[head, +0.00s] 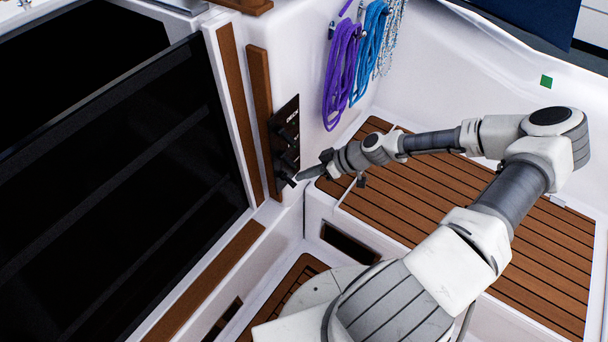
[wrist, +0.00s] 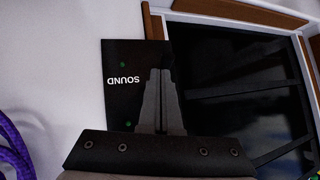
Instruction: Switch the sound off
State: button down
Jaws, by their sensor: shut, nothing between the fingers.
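A black switch panel (head: 283,117) is fixed upright on the white cabin wall in the head view. It has dark switches, and its lowest switch (head: 284,179) is close to my gripper. My gripper (head: 298,179) points left at the lower end of the panel. Its shut, empty fingers (wrist: 161,72) lie over the panel in the wrist view and hide the part behind them. I cannot tell whether they touch a switch.
Wooden trim (head: 262,120) and a dark glazed hatch (head: 110,185) lie left of the panel. Purple rope (head: 341,62) and blue rope (head: 371,40) hang on the wall to the right. A slatted wooden bench (head: 440,215) lies below my arm.

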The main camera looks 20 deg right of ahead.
jog(key=shift+w+r, duration=0.1)
jog(key=shift+r, duration=0.05)
jog(key=shift+w+a+r, duration=0.3)
jog(key=shift+w+a, duration=0.1)
jog(key=shift+w, duration=0.1)
jog(key=shift+s+d+r, duration=0.1)
jog(key=shift+d, duration=0.05)
dwell(0.4)
